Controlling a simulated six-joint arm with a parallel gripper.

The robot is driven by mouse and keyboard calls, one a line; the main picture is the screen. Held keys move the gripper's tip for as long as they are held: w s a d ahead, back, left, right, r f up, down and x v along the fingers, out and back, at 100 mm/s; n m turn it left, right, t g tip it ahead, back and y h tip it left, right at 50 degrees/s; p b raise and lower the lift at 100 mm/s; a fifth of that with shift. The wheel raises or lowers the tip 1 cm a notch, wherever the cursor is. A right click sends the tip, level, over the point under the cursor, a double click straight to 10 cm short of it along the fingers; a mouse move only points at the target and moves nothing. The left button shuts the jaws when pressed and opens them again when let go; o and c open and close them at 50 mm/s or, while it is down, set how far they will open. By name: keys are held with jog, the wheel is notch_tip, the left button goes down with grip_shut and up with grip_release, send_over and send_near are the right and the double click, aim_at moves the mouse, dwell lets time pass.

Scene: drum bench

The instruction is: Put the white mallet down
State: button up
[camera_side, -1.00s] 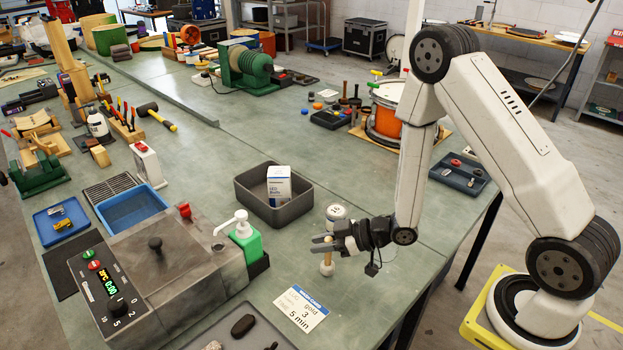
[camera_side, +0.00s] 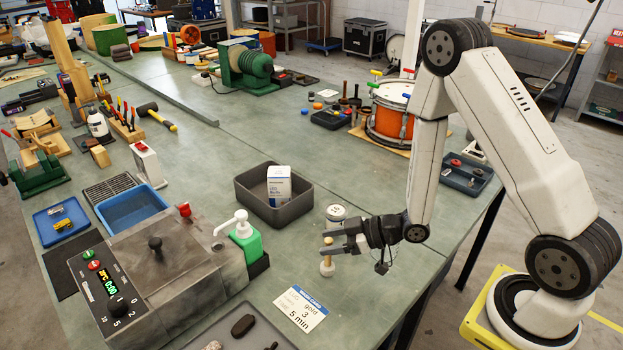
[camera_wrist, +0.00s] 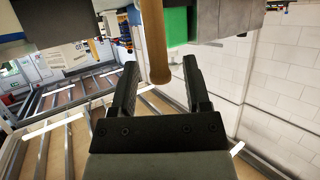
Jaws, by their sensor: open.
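The white mallet (camera_side: 327,269) stands upright on the green bench top, white head down, with its wooden handle pointing up. My gripper (camera_side: 321,242) is open around the upper handle, with a finger on either side in the side view. In the wrist view the wooden handle (camera_wrist: 154,35) shows between my gripper's two fingertips (camera_wrist: 158,58), with a gap to each finger. The mallet's head is not clear in the wrist view.
A white round container (camera_side: 336,213) stands just behind the mallet. A grey bin (camera_side: 255,211) with a white box, a green pump bottle (camera_side: 246,244) and a printed card (camera_side: 301,310) are nearby. Bare bench lies to the right of the card.

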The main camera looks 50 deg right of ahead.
jog(key=shift+v, duration=2.6)
jog(key=shift+w+f, duration=0.1)
jog(key=d+r+m+g+h, duration=0.2)
jog(key=d+m+g+h, duration=0.15)
jog(key=h, duration=0.35)
jog(key=s+a+r+m+g, duration=0.3)
jog(key=s+r+g, duration=0.1)
jog(key=s+r, duration=0.1)
jog(key=shift+s+m+g+h, duration=0.35)
jog(key=shift+h, duration=0.05)
jog(key=shift+a, duration=0.1)
